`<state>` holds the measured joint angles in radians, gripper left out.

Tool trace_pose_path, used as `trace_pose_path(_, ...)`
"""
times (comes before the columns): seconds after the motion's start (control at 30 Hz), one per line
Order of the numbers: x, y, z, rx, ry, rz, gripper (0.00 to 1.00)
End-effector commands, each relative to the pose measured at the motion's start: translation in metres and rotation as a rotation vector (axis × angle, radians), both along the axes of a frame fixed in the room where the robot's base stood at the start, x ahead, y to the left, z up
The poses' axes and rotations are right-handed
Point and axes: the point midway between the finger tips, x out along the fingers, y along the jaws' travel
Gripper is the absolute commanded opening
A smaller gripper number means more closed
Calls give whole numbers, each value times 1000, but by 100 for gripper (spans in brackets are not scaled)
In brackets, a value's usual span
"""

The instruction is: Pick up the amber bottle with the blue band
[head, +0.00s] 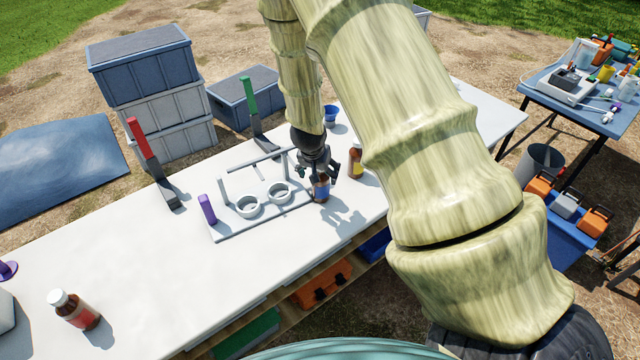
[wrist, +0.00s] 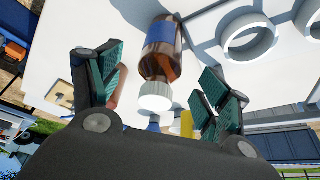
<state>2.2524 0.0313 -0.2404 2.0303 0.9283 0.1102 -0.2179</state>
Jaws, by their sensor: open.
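The amber bottle with the blue band (head: 321,188) stands on the white table, at the front right corner of the rack. In the wrist view the blue-banded bottle (wrist: 163,38) shows with its white cap pointing towards my gripper. My gripper (wrist: 157,90) is open, with one green-padded finger on each side of the cap; I see no contact. In the head view my gripper (head: 319,172) is right at the bottle and hides its upper part.
A white rack (head: 232,228) with two rings stands just left of the bottle. A yellow-banded amber bottle (head: 356,161) stands close on the right. A blue cup (head: 330,113) is behind. Another amber bottle (head: 76,310) stands front left, where the table is mostly clear.

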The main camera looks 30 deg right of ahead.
Motion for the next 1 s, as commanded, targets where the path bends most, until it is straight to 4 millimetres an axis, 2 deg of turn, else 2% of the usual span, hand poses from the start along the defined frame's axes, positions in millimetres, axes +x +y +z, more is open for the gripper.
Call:
trace_pose_path(0.27,5,-2,-11,0,0,3,77)
trace_pose_path(0.7,19,-16,-48,1,0,4,77)
trace_pose_path(1.0,21,-18,-54,-1,0,6,77)
